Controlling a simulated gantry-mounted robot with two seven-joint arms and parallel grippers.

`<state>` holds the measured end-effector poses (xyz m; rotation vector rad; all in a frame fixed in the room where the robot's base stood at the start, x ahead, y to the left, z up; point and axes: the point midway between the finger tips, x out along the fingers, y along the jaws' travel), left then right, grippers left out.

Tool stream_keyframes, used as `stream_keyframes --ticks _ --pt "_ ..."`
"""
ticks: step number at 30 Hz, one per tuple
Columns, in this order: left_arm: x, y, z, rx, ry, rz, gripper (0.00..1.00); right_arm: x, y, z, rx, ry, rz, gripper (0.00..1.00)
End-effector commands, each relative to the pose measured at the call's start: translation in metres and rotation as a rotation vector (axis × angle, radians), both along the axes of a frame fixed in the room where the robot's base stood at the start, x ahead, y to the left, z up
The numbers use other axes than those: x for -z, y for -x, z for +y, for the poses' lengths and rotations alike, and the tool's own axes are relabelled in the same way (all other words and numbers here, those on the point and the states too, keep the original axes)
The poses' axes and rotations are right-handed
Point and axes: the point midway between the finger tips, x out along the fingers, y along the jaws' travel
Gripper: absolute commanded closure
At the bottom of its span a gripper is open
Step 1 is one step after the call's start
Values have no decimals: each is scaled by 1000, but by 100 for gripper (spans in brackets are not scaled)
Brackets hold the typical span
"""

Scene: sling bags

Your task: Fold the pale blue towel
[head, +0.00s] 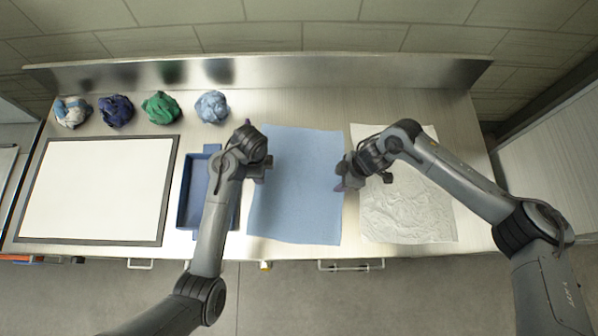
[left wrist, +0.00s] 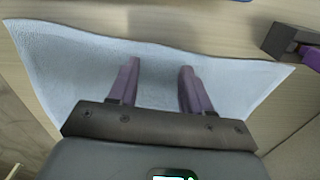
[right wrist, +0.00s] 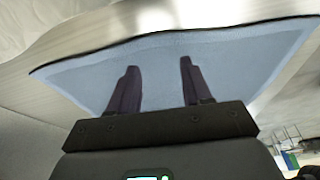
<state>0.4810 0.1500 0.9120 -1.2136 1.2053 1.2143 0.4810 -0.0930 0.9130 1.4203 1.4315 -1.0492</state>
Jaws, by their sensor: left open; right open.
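The pale blue towel (head: 296,185) lies flat and spread out on the metal table, right of the blue tray. My left gripper (head: 262,170) is at the towel's left edge, and my right gripper (head: 342,180) is at its right edge. In the left wrist view the towel (left wrist: 90,75) spreads beyond the open purple fingers (left wrist: 158,75). In the right wrist view the towel (right wrist: 222,65) also lies beyond the open fingers (right wrist: 158,75). Both grippers are empty. I cannot tell whether the fingers touch the cloth.
A blue tray (head: 185,215) stands left of the towel, partly behind my left arm. A white board with a dark frame (head: 170,160) lies further left. Several crumpled cloths, one green (head: 161,107), sit along the back. A wrinkled clear sheet (head: 405,215) lies to the right.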

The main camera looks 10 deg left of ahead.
Motion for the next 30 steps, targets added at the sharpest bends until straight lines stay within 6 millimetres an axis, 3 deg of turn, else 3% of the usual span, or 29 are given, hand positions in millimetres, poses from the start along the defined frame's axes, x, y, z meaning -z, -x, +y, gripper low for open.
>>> stream_keyframes --ticks 7,28,30 --pt "15 0 0 0 0 0 51 14 0 0 0 0 -1 51" --pt "20 0 0 0 0 1 51 18 0 0 0 0 -1 51" --pt "20 0 0 0 0 1 56 18 0 0 0 0 -1 56"
